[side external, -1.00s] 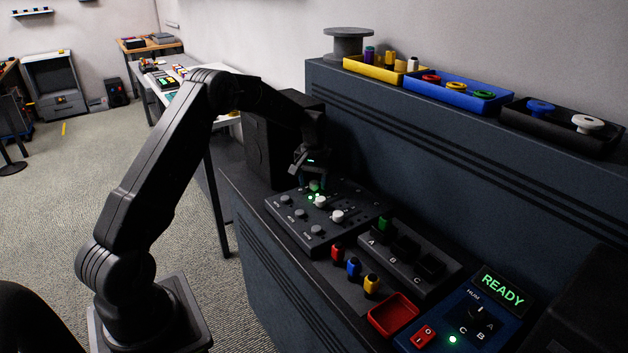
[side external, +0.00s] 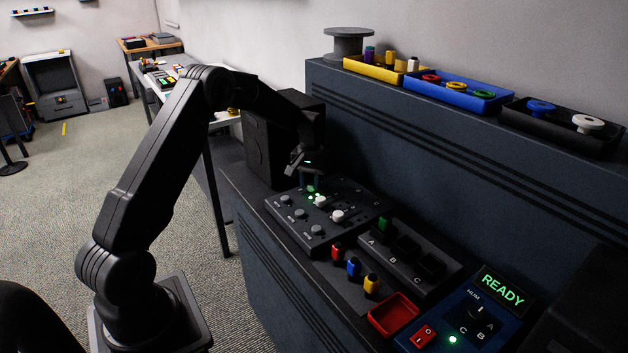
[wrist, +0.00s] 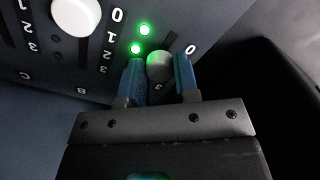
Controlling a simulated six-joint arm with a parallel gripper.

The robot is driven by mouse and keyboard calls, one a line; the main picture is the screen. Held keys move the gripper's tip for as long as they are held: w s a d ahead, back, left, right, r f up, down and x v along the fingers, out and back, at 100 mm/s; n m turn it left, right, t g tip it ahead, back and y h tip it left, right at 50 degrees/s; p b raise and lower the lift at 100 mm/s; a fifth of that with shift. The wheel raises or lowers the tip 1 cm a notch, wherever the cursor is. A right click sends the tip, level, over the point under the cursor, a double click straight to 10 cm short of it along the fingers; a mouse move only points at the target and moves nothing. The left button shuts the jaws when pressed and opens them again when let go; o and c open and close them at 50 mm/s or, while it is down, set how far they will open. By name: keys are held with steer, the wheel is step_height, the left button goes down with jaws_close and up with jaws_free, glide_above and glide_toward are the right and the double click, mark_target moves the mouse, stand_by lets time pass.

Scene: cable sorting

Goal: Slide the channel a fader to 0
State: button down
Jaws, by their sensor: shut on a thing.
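A dark mixer panel (side external: 290,230) sits on the bench, with several knobs and fader caps. My gripper (side external: 311,188) is over its far end, pointing down. In the wrist view, my gripper's blue fingers (wrist: 160,78) stand on either side of a round grey fader cap (wrist: 158,66) and are shut on it. The cap sits in a dark slot that shows above it, and it lies below the printed 0 (wrist: 190,48). A digit under the cap is partly hidden. The channel letter of this fader is hidden.
Two green lights (wrist: 140,39) glow left of the held cap. A larger white cap (wrist: 76,14) stands on a neighbouring fader. A dark speaker-like box (side external: 270,140) stands close behind my gripper. Coloured plugs (side external: 353,268) and a red tray (side external: 393,314) lie nearer the camera.

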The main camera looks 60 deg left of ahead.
mark_target(304, 194)
steer(key=shift+s, duration=1.25)
steer(key=c, duration=0.9)
jaws_free()
steer(key=shift+o, duration=0.2)
step_height(304, 194, up, 14)
steer(key=shift+f, duration=0.1)
